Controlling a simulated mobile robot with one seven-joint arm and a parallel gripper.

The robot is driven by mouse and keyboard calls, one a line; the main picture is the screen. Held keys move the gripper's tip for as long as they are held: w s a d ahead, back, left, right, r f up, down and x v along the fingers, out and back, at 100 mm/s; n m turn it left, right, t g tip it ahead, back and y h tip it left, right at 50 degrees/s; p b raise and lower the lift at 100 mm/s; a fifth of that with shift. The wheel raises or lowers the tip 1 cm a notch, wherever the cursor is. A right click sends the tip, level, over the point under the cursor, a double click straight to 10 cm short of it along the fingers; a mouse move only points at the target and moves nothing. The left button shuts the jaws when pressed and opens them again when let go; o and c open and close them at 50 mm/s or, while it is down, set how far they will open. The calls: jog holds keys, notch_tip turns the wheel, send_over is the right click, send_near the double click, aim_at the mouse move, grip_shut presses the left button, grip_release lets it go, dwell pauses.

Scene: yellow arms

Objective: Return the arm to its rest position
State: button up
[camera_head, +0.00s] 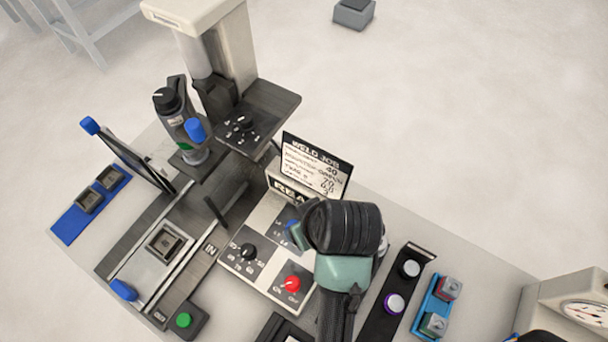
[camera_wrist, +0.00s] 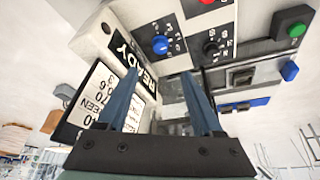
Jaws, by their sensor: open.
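My gripper (camera_head: 300,236) is above the control panel (camera_head: 262,232) in the head view, with my black and teal wrist covering part of the panel. In the wrist view my gripper (camera_wrist: 160,72) is open, its two blue fingers apart and nothing held between them. The panel's blue knob (camera_wrist: 160,45) shows beyond and between the fingertips. I cannot tell the gap between fingertips and panel. The red knob (camera_head: 292,283) and black knob (camera_head: 249,251) stand clear of the fingers.
A weld job card (camera_head: 312,165) stands upright behind the panel, close to my wrist. A machine column (camera_head: 215,55) rises at the back. A blue tray (camera_head: 72,218) lies left, a black strip (camera_head: 377,318) with knobs right. A green button (camera_head: 184,320) is in front. Open floor lies behind.

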jog(key=w+a+r+m+t+h, duration=0.15)
jog(key=w+r+t, duration=0.3)
jog(key=r, duration=0.65)
jog(key=w+r+m+t, duration=0.2)
jog(key=w+r+t, duration=0.3)
jog(key=r, duration=0.5)
jog(key=w+a+r+m+t+h, duration=0.1)
jog(key=w+r+t, duration=0.2)
jog(key=w+r, duration=0.55)
jog(key=s+r+t+b, duration=0.2)
jog(key=s+r+t, duration=0.3)
jog(key=r, duration=0.8)
jog(key=s+r+t+b, duration=0.2)
jog(key=s+r+t, duration=0.3)
jog(key=s+r, duration=0.5)
notch_tip(320, 180, up, 3)
jog(key=shift+s+d+r+t, duration=0.1)
jog(key=shift+s+d+t, duration=0.05)
jog(key=shift+s+t, duration=0.2)
jog(key=shift+m+y, duration=0.25)
jog(key=shift+c, duration=1.2)
jog(key=shift+d, duration=0.1)
jog(key=shift+c, duration=0.2)
